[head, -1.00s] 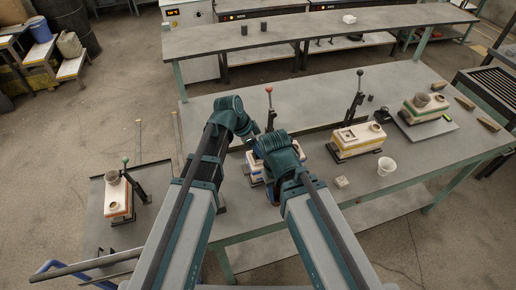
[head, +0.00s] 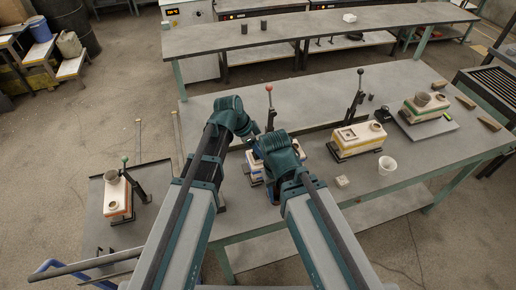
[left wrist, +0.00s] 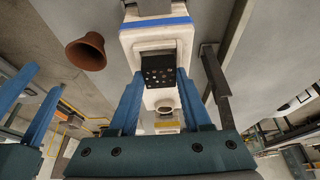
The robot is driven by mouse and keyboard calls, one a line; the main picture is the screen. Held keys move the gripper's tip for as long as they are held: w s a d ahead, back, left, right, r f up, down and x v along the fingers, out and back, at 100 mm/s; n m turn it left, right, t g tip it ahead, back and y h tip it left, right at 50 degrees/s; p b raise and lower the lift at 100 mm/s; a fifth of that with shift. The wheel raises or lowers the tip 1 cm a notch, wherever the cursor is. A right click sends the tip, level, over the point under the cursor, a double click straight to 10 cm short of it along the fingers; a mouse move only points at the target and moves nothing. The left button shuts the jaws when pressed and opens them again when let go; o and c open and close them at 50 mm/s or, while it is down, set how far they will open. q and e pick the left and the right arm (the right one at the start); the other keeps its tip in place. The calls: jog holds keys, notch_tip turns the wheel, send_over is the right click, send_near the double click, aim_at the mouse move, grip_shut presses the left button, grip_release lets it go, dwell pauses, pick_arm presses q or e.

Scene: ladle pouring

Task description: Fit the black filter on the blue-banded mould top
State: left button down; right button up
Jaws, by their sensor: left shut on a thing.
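The blue-banded mould (left wrist: 154,42) is a white block in the left wrist view, with a recess in its top. It is mostly hidden behind my arms in the head view (head: 252,160). My left gripper (left wrist: 158,76) has its blue fingers shut on the black filter (left wrist: 158,70), a small dark square with holes. The filter is at the recess; I cannot tell whether it touches or is seated. My right gripper (left wrist: 47,78) shows at the left edge of the left wrist view, its blue fingers apart and empty. The head view hides both gripper tips.
A brown cup (left wrist: 86,52) is beside the blue-banded mould. A lever clamp (head: 269,98) stands behind it. An orange-banded mould (head: 117,197) stands on the left table.

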pick_arm(q)
jog(key=shift+f+b, duration=0.45)
jog(key=shift+s+f, duration=0.15)
jog(key=shift+s, duration=0.1)
dwell(0.4)
jog(key=shift+c, duration=1.4)
grip_release()
jog(key=shift+a+r+p, duration=0.2)
jog(key=shift+r+p, duration=0.1)
jog(key=shift+r, duration=0.1)
jog(key=p+v, duration=1.2)
jog(key=v, duration=0.1)
jog(key=s+f+n+g+y+b, duration=0.1)
jog(key=s+f+n+y+b, duration=0.4)
jog(key=s+f+n+b, duration=0.4)
jog(key=s+f+n, duration=0.1)
jog(key=s, duration=0.4)
jog(key=shift+s+a+f+n+g+y, duration=0.2)
jog(key=shift+s+n+g+y, duration=0.1)
jog(key=shift+g, duration=0.1)
